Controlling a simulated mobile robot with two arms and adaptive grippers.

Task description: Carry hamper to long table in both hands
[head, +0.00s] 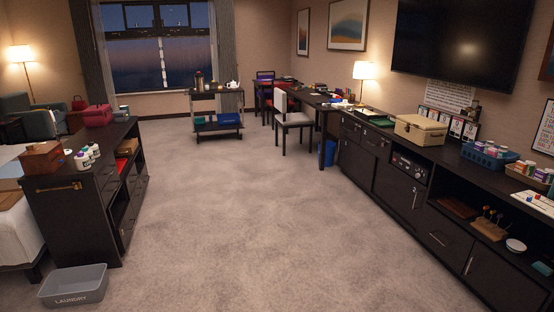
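No thing in the head view is plainly marked as the hamper. A cream lidded case (421,130) with a clasp sits shut on the long dark sideboard (465,167) along the right wall. A grey open bin (73,291) lettered "LAUNDRY" stands on the carpet at the lower left. A long dark table (315,100) stands further back against the right wall, with a lamp and small items on it. I cannot tell which surface is the long table. Neither of my grippers is in view.
A dark cabinet (73,212) stands at left with a red case (97,115), a brown box (42,157) and bottles on top. A white chair (291,118) and a cart (216,127) stand at the back. The carpet between is clear.

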